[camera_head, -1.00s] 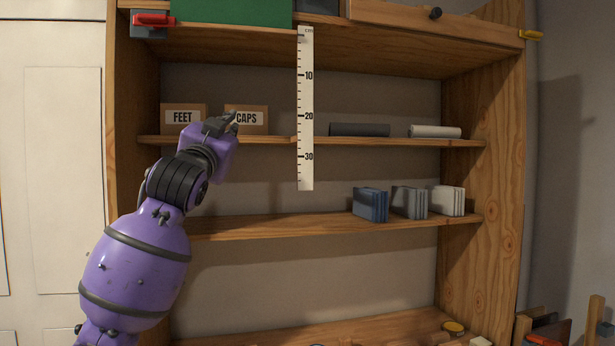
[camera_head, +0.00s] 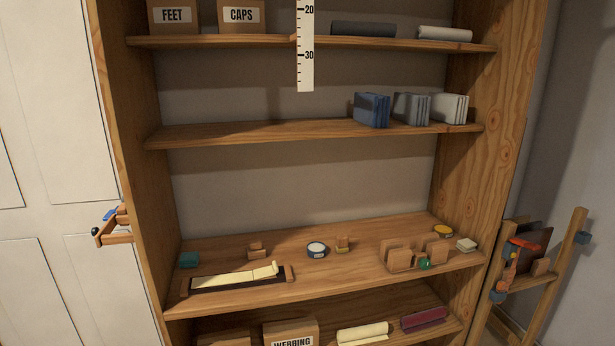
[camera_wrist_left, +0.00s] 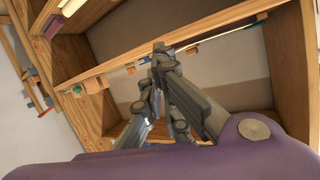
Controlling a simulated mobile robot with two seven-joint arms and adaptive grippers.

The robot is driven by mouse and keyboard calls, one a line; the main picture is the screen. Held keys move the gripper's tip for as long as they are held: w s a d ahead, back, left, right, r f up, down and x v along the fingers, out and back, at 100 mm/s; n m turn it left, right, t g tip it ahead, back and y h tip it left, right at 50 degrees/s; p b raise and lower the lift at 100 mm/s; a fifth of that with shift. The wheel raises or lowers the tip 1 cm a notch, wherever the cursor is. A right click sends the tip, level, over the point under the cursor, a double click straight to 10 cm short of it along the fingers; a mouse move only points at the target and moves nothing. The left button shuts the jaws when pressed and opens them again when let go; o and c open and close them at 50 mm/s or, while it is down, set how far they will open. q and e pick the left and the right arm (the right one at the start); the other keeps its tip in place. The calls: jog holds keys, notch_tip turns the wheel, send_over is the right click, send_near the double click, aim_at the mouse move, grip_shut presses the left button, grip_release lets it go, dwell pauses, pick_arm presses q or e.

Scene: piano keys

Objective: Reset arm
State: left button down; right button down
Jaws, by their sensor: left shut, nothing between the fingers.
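My left gripper (camera_wrist_left: 160,56) shows only in the left wrist view. Its grey fingers are closed together with nothing between them. A purple part of my arm fills the bottom of that view. The gripper is in front of the wooden shelving, which appears tilted there, and no contact with it shows. In the head view, neither of my arms is visible. My right gripper is in neither current view.
In the head view, a dark tray (camera_head: 206,287) with cream strips lies on the lower shelf. A wooden holder (camera_head: 401,260) and a round tin (camera_head: 317,250) stand further right. Blue books (camera_head: 371,110) and a hanging ruler (camera_head: 305,50) are above. A wooden rack (camera_head: 548,285) stands right.

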pick_arm(q)
jog(key=s+f+n+g, duration=0.1)
jog(key=s+f, duration=0.5)
jog(key=s, duration=0.3)
jog(key=s+a+f+n+g+y, duration=0.1)
jog(key=s+f+g, duration=0.1)
jog(key=s+f, duration=0.4)
jog(key=s+a+f+g, duration=0.1)
jog(key=s+f, duration=0.5)
jog(key=s, duration=0.6)
jog(key=shift+s+n+g+y, duration=0.3)
jog(key=shift+n+g, duration=0.1)
jog(key=shift+g, duration=0.2)
